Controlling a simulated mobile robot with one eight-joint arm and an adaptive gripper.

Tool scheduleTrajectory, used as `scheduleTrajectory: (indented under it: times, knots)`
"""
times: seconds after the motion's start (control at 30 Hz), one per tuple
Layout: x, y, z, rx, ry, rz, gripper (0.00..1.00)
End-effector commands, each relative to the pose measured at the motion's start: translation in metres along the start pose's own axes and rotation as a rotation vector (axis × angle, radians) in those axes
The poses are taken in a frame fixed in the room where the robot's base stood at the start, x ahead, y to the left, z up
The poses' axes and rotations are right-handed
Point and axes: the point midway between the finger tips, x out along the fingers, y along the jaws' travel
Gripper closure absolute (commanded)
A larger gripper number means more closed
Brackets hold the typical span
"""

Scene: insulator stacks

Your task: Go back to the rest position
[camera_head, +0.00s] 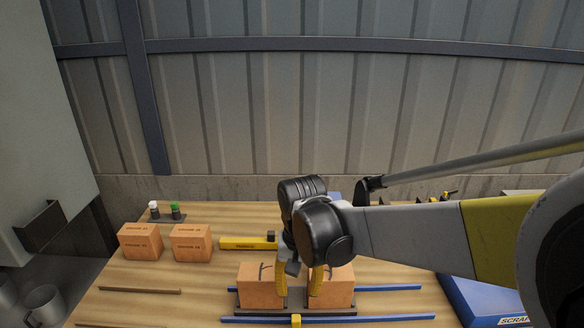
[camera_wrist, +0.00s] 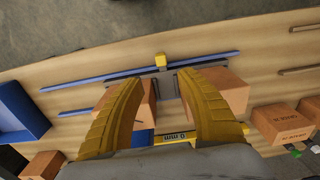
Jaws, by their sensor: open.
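My gripper (camera_head: 298,290) is in front of me over the table, pointing down, with its yellow fingers apart. In the wrist view the gripper (camera_wrist: 160,82) holds nothing between its fingers. Two orange-brown blocks, a left block (camera_head: 258,293) and a right block (camera_head: 338,291), stand side by side on a dark fixture (camera_head: 270,311) with a gap between them. The fingers overlap the blocks in both views; I cannot tell whether they touch. The gripper hides part of both blocks.
Two more blocks (camera_head: 140,242) (camera_head: 191,243) stand at the left of the wooden table (camera_head: 215,285). A yellow level (camera_head: 245,243) lies behind the fixture. Blue rails (camera_head: 390,288) run beside it. A blue scrap bin (camera_head: 480,298) is at the right. A metal wall stands behind.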

Motion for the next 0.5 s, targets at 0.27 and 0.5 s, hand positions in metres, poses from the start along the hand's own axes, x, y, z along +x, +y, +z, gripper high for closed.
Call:
scheduleTrajectory:
  times: [0.27, 0.5]
  knots:
    - [-0.059, 0.079, 0.040, 0.008, 0.212, -0.044, 0.57]
    - [-0.082, 0.140, 0.090, 0.006, 0.434, -0.032, 0.57]
